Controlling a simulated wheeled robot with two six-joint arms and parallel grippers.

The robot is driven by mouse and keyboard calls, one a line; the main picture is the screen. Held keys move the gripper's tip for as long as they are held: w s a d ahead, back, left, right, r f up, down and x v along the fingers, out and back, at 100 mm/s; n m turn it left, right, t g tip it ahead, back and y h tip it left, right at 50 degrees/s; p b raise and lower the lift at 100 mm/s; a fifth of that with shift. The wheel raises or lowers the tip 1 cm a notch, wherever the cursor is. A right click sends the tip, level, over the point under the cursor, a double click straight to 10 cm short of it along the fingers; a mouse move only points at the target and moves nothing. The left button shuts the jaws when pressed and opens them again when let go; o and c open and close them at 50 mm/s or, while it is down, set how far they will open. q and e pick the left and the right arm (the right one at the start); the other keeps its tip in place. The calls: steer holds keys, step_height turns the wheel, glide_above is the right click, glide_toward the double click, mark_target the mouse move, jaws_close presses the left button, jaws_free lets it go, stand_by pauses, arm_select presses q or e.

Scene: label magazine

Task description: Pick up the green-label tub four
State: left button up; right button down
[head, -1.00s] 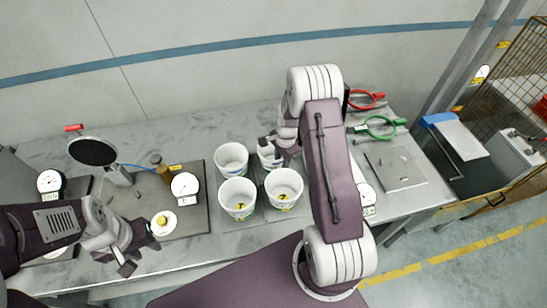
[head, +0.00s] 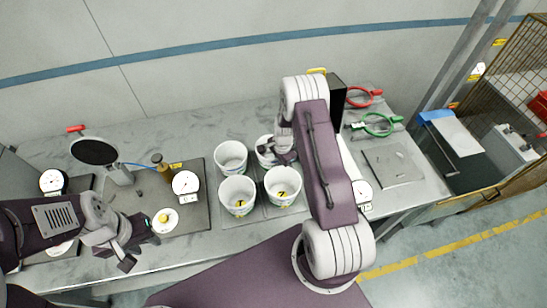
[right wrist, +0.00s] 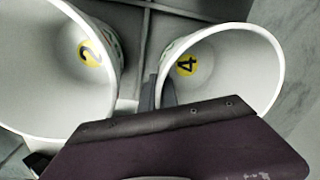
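Tub four (right wrist: 228,62) is a white open tub with a yellow "4" inside and green marks on its outer wall. In the head view tub four (head: 263,147) stands at the back right of a group of tubs, partly covered by my right gripper (head: 284,153). In the right wrist view my right gripper's two dark fingers (right wrist: 159,92) are close together at tub four's near left wall, seemingly one on each side. Whether they press on it I cannot tell. My left gripper (head: 136,250) is over the table's front left; its finger gap is unclear.
Tub two (right wrist: 60,70) is close on the left of tub four. Tub one (head: 238,197) and another tub (head: 231,157) complete the group. Dial gauges (head: 186,183) stand left; green-handled (head: 378,124) and red-handled (head: 362,97) tools lie right.

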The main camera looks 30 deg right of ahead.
steer(key=shift+r, duration=0.1)
steer(key=shift+r+b, duration=0.3)
step_height(320, 180, up, 3)
steer(key=shift+w+d+f+b, duration=0.1)
steer(key=shift+w+f+b, duration=0.1)
steer(key=shift+b, duration=0.45)
steer(key=s+d+r+b, duration=0.3)
steer(key=s+d+r, duration=0.3)
steer(key=d, duration=0.4)
steer(key=shift+r, duration=0.8)
